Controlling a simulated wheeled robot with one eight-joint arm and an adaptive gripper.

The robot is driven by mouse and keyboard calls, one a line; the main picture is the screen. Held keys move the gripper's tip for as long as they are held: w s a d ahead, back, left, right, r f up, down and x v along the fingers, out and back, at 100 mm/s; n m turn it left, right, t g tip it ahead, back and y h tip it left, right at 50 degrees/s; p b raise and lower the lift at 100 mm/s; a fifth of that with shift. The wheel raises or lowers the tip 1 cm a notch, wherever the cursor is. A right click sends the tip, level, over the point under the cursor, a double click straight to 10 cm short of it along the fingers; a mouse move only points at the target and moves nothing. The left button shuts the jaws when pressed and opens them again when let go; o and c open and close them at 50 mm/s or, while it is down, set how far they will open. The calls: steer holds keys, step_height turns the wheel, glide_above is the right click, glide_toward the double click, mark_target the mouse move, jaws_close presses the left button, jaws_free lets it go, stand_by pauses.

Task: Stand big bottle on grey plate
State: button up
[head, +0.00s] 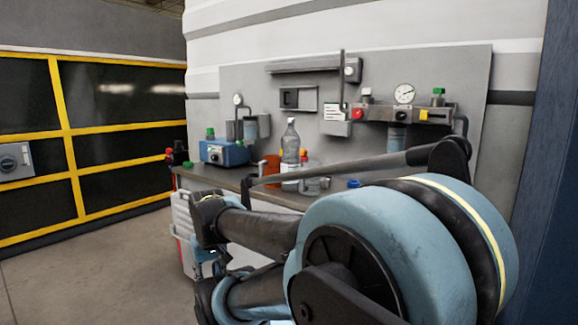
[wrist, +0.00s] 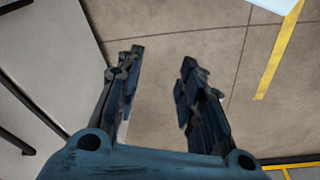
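The big bottle (head: 290,150), clear with a pale label and a grey cap, stands upright on the workbench at the back in the head view. I cannot pick out a grey plate in either view; my arm covers part of the bench top. My gripper (wrist: 162,56) is open in the wrist view, its two dark fingers apart with only floor seen between them. It is empty and away from the bottle, which does not show in the wrist view.
The workbench (head: 213,181) also carries a blue box (head: 224,153), an orange container (head: 272,164) and a smaller clear vessel (head: 311,184) near the bottle. A grey panel with gauges (head: 404,93) rises behind. The floor (head: 95,265) at left is clear. A dark blue post stands at right.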

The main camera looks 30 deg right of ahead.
steer(key=o, duration=0.4)
steer(key=shift+s+r, duration=0.3)
steer(key=shift+s, duration=0.05)
steer(key=o, duration=0.5)
steer(key=shift+w+a+r+m, duration=0.1)
steer(key=shift+r+m, duration=0.2)
steer(key=shift+m, duration=0.1)
steer(key=shift+c, duration=0.2)
steer(key=o, duration=0.4)
steer(key=w+r+m+y, duration=0.1)
steer(key=w+r+m, duration=0.1)
steer(key=w+m, duration=0.1)
steer(key=w+r+m+y, duration=0.1)
steer(key=w+r+m, duration=0.1)
steer(key=r, duration=0.1)
steer(key=shift+w+a+m+y, duration=0.1)
steer(key=shift+w+m+y, duration=0.2)
steer(key=shift+w+m, duration=0.1)
steer(key=w+d+r+m+t+y, duration=0.3)
steer(key=w+d+r+m+t, duration=0.1)
steer(key=w+d+r+m, duration=0.6)
steer(key=m+t+h, duration=0.2)
steer(key=m+t, duration=0.9)
steer(key=m, duration=0.6)
glide_toward(299, 143)
steer(key=x, duration=0.9)
steer(key=shift+w, duration=0.25)
steer(key=shift+a+x, duration=0.2)
steer(key=shift+x, duration=2.4)
